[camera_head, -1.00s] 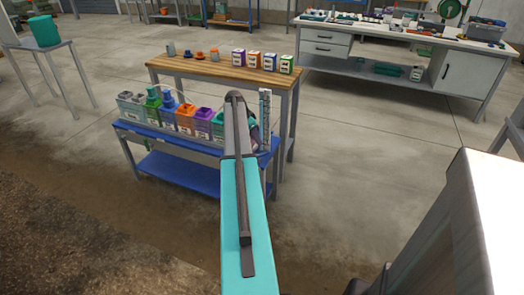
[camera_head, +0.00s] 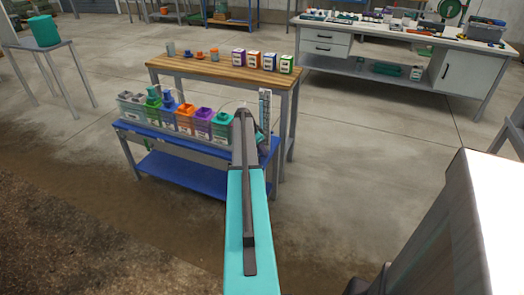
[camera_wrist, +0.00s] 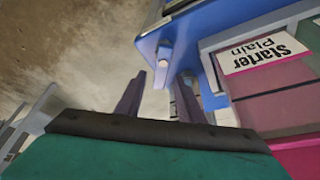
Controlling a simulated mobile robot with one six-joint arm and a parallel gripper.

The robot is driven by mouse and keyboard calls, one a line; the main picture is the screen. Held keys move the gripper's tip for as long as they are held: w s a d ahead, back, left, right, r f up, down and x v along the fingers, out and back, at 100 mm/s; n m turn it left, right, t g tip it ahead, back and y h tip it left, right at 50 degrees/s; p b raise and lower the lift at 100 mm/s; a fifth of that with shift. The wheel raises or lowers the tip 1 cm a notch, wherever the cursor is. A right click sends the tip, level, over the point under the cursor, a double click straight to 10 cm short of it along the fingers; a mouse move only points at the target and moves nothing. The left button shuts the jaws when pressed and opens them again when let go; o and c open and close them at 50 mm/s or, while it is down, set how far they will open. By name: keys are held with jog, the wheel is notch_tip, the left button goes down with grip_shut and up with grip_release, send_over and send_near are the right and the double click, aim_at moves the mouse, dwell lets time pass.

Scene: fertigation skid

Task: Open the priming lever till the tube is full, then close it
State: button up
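The tall, narrow, marked tube (camera_head: 264,108) stands at the right end of the blue skid bench (camera_head: 190,143) in the head view. Its fill level is too small to read. My gripper's tip is hidden behind my own arm in the head view, near that end of the bench. In the wrist view my gripper (camera_wrist: 158,96) has its two fingers spread apart, with nothing held. A small grey-blue piece (camera_wrist: 162,62) at the blue edge shows just beyond and between the fingers. I cannot tell whether it is the priming lever. No other lever is clearly visible.
Several coloured containers, including a teal one (camera_head: 222,120), stand in a row on the bench. A box labelled "Starter Plain" (camera_wrist: 264,52) is close right of the fingers. A wooden-topped table (camera_head: 210,67) stands behind. The floor around is clear.

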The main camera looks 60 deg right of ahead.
grip_shut()
jog(key=shift+n, duration=0.4)
jog(key=shift+w+d+n+t+h, duration=0.15)
jog(key=shift+n+t+h, duration=0.3)
jog(key=shift+n, duration=0.65)
jog(key=shift+w+n+t, duration=0.25)
jog(key=shift+n+t, duration=0.2)
jog(key=shift+n, duration=0.6)
jog(key=shift+w+n+t, duration=0.25)
jog(key=shift+n+t, duration=0.15)
jog(key=shift+n, duration=0.65)
grip_release()
